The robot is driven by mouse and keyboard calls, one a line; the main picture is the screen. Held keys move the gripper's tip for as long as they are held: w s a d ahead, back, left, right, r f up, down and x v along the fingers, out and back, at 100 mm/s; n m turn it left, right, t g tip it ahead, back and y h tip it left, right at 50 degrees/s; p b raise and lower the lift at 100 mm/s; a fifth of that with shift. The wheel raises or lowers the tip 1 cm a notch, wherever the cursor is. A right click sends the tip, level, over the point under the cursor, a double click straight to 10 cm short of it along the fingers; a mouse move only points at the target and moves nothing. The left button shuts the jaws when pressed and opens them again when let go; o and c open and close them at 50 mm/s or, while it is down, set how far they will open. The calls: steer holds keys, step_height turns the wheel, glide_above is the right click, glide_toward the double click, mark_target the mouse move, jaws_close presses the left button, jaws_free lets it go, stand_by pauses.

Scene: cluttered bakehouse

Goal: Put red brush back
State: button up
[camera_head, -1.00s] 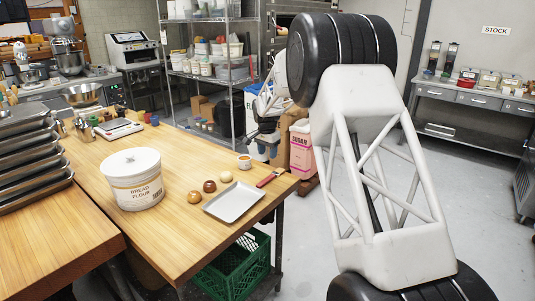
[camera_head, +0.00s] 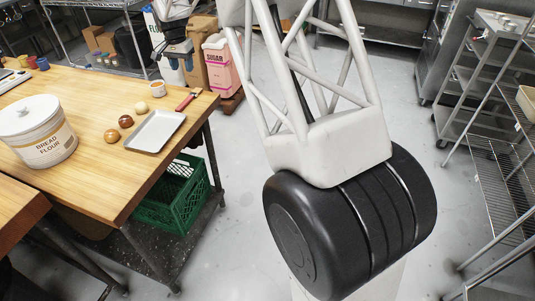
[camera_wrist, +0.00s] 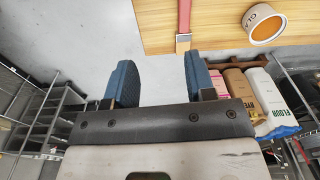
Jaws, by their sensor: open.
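The red brush (camera_head: 187,100) lies on the wooden table near its right far corner, between a grey tray and a small cup. In the wrist view the red brush (camera_wrist: 184,14) shows at the top, its paler end near the table edge. My gripper (camera_head: 178,60) is beyond that table corner in the head view, partly small and dark there. In the wrist view my gripper (camera_wrist: 157,76) has its two blue fingers wide apart with only floor between them. The brush is ahead of the right finger, apart from it.
The grey tray (camera_head: 156,131), buns (camera_head: 126,121), cup (camera_head: 158,86) and flour tub (camera_head: 36,138) stand on the table (camera_head: 85,90). A green crate (camera_head: 172,192) is below. A pink sugar bag (camera_head: 221,63) stands behind. Wire racks (camera_head: 500,185) are at right; open floor lies between.

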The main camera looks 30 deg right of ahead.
steer(key=s+d+r+n, duration=0.1)
steer(key=s+r, duration=0.3)
steer(key=s, duration=0.6)
steer(key=s+d+r+n+t, duration=0.1)
steer(key=s+r, duration=0.3)
steer(key=s, duration=0.5)
steer(key=s+d+r+n, duration=0.15)
steer(key=s+r, duration=0.25)
steer(key=s, duration=0.6)
steer(key=s+f+n, duration=0.2)
steer(key=s, duration=1.3)
steer(key=s+d+f+n+t, duration=0.1)
steer(key=s+f+n, duration=0.1)
steer(key=s, duration=1.4)
steer(key=shift+s+d+f, duration=0.15)
steer(key=shift+s+f, duration=0.1)
steer(key=shift+f, duration=0.35)
